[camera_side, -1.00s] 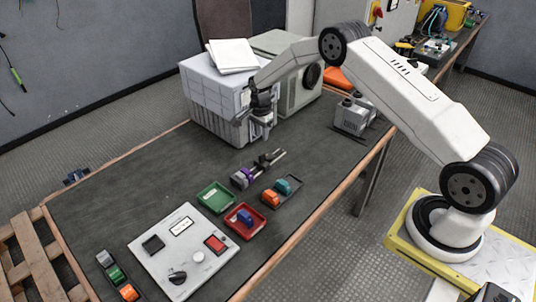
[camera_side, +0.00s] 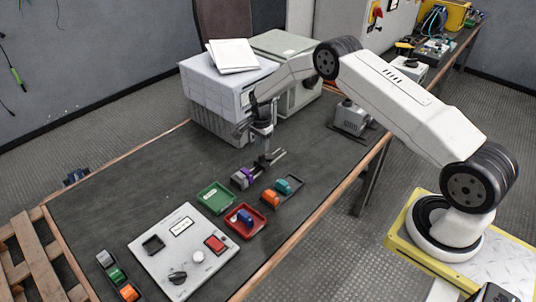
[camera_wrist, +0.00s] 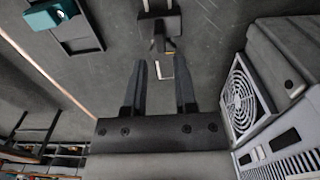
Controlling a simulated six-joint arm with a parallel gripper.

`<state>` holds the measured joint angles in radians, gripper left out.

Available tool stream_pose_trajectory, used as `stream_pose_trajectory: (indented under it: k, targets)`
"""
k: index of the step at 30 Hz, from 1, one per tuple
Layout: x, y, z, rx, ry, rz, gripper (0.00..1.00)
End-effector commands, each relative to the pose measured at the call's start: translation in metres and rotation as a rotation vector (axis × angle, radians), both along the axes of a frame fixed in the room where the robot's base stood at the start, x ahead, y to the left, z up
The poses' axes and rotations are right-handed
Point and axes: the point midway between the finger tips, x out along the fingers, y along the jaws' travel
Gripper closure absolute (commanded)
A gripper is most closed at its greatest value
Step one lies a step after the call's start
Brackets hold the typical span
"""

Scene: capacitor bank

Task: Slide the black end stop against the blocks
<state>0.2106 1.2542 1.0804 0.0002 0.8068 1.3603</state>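The black end stop (camera_wrist: 158,27) sits across a short metal rail (camera_side: 277,155), seen in the wrist view just beyond my fingertips. In the side view my gripper mostly hides it. A grey block and a purple block (camera_side: 245,176) stand side by side at the rail's near left end. My gripper (camera_side: 264,158) is low over the rail, pointing down. In the wrist view its two fingers (camera_wrist: 160,65) are apart, with the bare rail end showing between them. I cannot tell whether they touch the stop.
A dark holder (camera_side: 283,191) with orange and teal blocks lies right of the rail. A green tray (camera_side: 215,197) and a red tray (camera_side: 245,220) lie nearer. A white control panel (camera_side: 184,250) is at the front. Large grey equipment boxes (camera_side: 213,95) stand behind.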

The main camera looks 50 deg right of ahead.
Motion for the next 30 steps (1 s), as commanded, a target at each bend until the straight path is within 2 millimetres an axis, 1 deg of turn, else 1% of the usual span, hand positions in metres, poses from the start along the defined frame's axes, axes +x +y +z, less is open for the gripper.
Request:
stream_pose_trajectory:
  k: [6, 16, 21, 30]
  targets:
    - [0.000, 0.000, -0.016, 0.000, 0.002, 0.000, 0.65]
    - [0.000, 0.000, -0.037, 0.000, 0.000, 0.000, 0.65]
    - [0.000, 0.000, -0.042, 0.000, 0.000, 0.000, 0.65]
    - [0.000, 0.000, -0.044, 0.000, 0.000, 0.000, 0.65]
